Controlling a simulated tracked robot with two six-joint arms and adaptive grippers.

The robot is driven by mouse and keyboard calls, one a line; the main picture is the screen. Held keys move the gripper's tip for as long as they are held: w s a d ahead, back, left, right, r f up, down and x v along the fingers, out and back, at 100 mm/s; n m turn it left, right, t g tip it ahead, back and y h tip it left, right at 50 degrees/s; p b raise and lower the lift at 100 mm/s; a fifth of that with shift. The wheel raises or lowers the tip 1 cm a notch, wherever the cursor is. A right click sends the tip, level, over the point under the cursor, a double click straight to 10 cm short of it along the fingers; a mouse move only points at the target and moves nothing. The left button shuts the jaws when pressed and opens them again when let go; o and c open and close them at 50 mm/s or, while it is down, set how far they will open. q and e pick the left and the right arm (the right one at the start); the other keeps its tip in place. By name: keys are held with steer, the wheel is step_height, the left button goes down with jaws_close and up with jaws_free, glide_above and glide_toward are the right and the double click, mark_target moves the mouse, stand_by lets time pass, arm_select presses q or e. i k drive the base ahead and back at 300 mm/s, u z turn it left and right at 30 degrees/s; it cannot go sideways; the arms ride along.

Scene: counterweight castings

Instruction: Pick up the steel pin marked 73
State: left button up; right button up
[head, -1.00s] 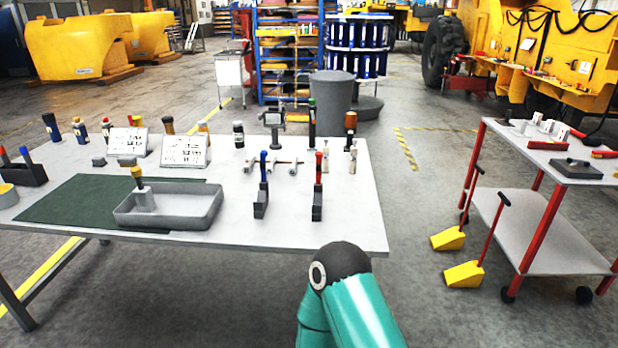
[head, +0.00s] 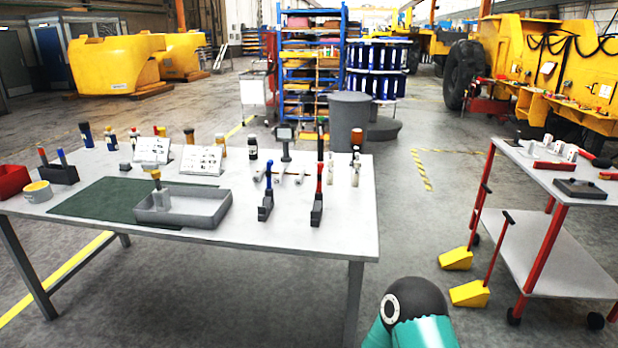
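Several small pale metal pieces, which may be steel pins (head: 301,177), lie near the middle of the white table (head: 290,232). Two slim pale pieces stand upright to their right, one of them here (head: 356,172). All are too small for me to read any number, so I cannot tell which is marked 73. No gripper of mine is in view. Only a teal and black link of my arm shows at the bottom right, in front of the table and apart from it.
A grey tray (head: 184,217) sits on a green mat (head: 100,203). Blue-handled (head: 267,190) and red-handled (head: 318,192) tools stand in dark holders. Two white cards (head: 202,160) stand behind. A red-framed cart (head: 536,257) and yellow wedges (head: 470,294) are at right, with open floor between.

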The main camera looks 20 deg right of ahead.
mark_target(277, 180)
steer(key=z, duration=0.05)
steer(key=i, duration=1)
steer(key=z, duration=0.05)
